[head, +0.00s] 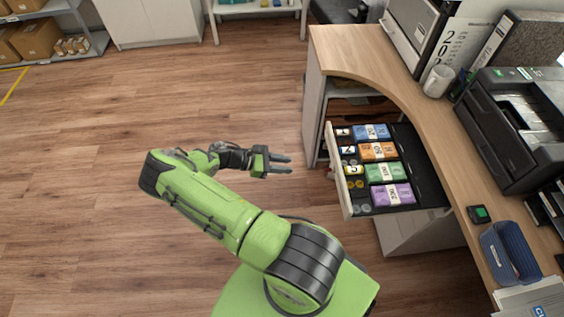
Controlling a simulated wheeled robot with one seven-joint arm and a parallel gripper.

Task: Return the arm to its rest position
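My gripper (281,163) is in the middle of the head view, at the end of my green arm. Its two dark fingers point right, toward the counter, with a gap between them and nothing visible in the gap. The arm is bent, with its elbow out to the left over the floor. An open cash drawer (343,194) sticks out from the wooden counter (440,131) just right of the gripper. The fingertips are apart from the drawer in the picture.
The drawer holds several banded note stacks, among them a purple one (383,194), and coins. On the counter stand a printer (508,115), a white mug (438,81) and a blue tray (503,256). Shelves with boxes (36,39) are far left. The wooden floor (90,200) at left is clear.

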